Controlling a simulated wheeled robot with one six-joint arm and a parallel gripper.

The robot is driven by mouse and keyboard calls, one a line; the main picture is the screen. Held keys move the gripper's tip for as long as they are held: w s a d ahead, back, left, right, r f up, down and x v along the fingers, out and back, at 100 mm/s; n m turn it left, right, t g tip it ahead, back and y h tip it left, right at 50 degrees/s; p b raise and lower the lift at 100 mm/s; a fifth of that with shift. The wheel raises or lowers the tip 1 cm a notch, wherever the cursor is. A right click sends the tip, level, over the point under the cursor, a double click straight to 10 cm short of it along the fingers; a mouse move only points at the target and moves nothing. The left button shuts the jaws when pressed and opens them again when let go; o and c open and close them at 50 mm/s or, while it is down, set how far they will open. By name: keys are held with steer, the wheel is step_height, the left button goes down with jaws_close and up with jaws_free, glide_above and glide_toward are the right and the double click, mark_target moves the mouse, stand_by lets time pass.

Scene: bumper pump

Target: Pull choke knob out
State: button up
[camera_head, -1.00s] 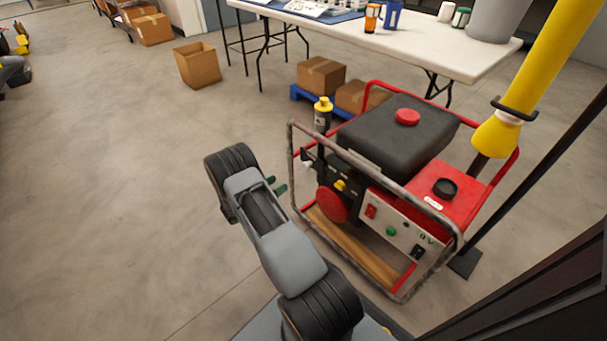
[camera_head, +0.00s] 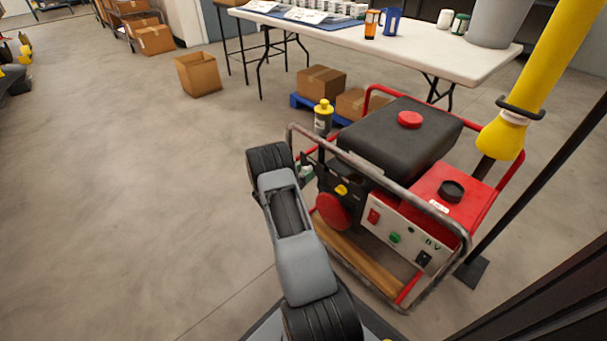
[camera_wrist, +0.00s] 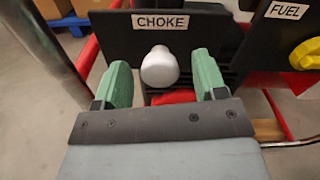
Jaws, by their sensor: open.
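The choke knob (camera_wrist: 160,68) is a white rounded knob below a label reading CHOKE on a dark panel, seen in the wrist view. My gripper (camera_wrist: 161,78) is open, its two green fingers on the left and right of the knob with a gap on each side. In the head view, my gripper (camera_head: 305,172) is at the left side of the red-framed generator (camera_head: 450,208), and mostly hidden behind my arm. The knob itself is hard to make out there.
A yellow fuel knob (camera_wrist: 306,54) under a FUEL label sits to the right of the choke. The generator's tube frame (camera_head: 375,172) surrounds the panel. A yellow-capped bottle (camera_head: 323,116) stands behind. Open floor lies to the left.

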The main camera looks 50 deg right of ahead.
steer(key=shift+d, duration=0.1)
steer(key=shift+c, duration=0.5)
jaws_close()
